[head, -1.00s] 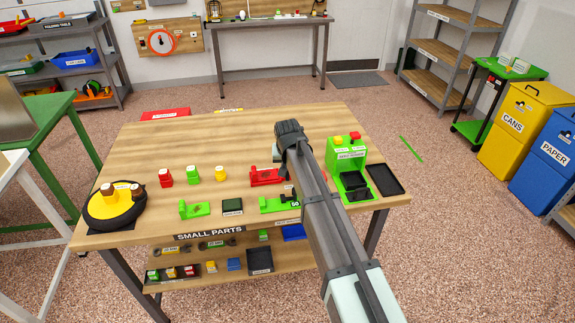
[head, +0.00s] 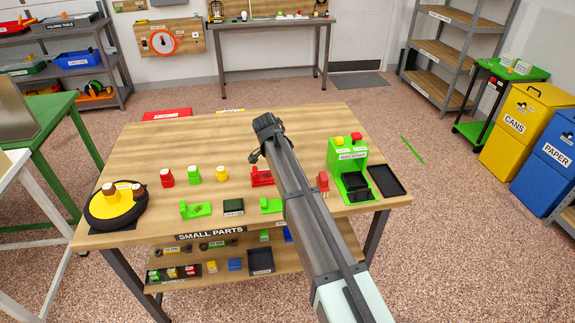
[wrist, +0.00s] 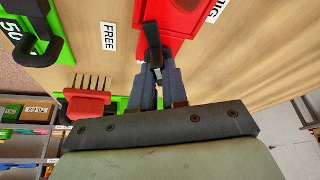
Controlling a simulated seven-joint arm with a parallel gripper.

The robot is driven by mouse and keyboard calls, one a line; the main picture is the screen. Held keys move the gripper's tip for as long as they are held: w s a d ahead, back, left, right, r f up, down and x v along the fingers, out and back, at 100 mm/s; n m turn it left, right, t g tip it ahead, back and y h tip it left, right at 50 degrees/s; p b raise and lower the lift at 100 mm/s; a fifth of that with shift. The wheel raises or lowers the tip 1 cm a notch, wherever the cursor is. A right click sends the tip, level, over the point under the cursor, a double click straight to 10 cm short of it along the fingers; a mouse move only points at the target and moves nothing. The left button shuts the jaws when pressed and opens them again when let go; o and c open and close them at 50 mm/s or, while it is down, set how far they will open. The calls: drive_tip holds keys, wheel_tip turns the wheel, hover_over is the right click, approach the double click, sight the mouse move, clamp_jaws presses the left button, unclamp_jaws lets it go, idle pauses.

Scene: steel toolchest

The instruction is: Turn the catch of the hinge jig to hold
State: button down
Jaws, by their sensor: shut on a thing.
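The hinge jig (head: 261,177) is the red fixture on the table, left of my arm in the head view. In the wrist view its red body (wrist: 178,22) fills the top centre. A black catch lever (wrist: 152,40) lies over the edge of the red body and points down between my fingers. My gripper (wrist: 158,82) is shut on the lever's end. A white FREE label (wrist: 108,37) lies left of the lever. A HOLD label is not visible.
In the wrist view a red comb-like piece (wrist: 90,103) is close to my gripper's left, with a green fixture (wrist: 64,35) beyond it. A green machine (head: 347,165) and black tray (head: 386,181) stand right of my arm. The table's back is clear.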

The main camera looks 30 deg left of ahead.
drive_tip(key=m, duration=0.1)
drive_tip(key=m+h, duration=0.1)
drive_tip(key=m, duration=0.1)
drive_tip(key=m+g, duration=0.1)
drive_tip(key=m, duration=0.1)
drive_tip(key=shift+f+h, duration=0.25)
drive_tip(key=shift+h, duration=0.15)
drive_tip(key=shift+s, duration=0.1)
drive_tip(key=c, duration=1.4)
unclamp_jaws()
drive_tip(key=shift+o, duration=1.3)
drive_tip(key=shift+a+r, duration=0.1)
drive_tip(key=shift+r, duration=0.1)
drive_tip(key=shift+a+r, duration=0.1)
drive_tip(key=shift+r, duration=0.15)
drive_tip(key=v, duration=1.3)
